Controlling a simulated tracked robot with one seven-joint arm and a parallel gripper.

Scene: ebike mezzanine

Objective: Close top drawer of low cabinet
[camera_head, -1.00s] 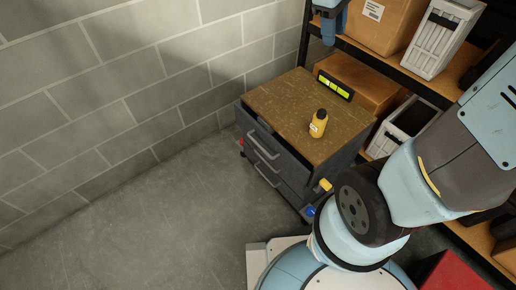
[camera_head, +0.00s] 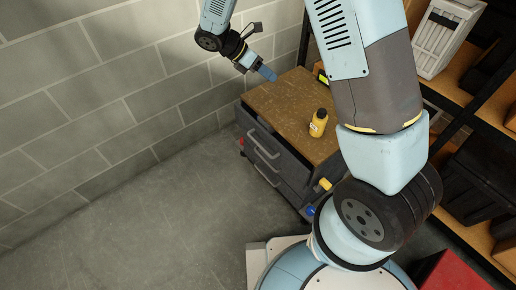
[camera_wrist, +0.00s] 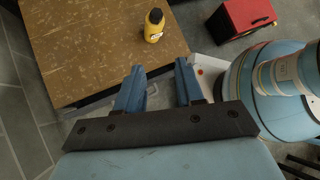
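The low cabinet (camera_head: 308,139) is dark grey with a worn brown top, standing near the block wall in the head view. Its top drawer (camera_head: 262,140) has a light bar handle, and its front stands out a little past the cabinet top. A lower drawer with a similar handle is beneath it. My gripper (camera_head: 267,73) is in the air near the back left corner of the cabinet top, touching nothing that I can see. In the wrist view its two blue fingers (camera_wrist: 158,88) are apart, with nothing between them.
A yellow bottle (camera_head: 318,122) with a dark cap stands on the cabinet top. Shelving with a white crate (camera_head: 446,38) is at the right. A red box (camera_head: 454,272) is on the floor by my base. The floor left of the cabinet is clear.

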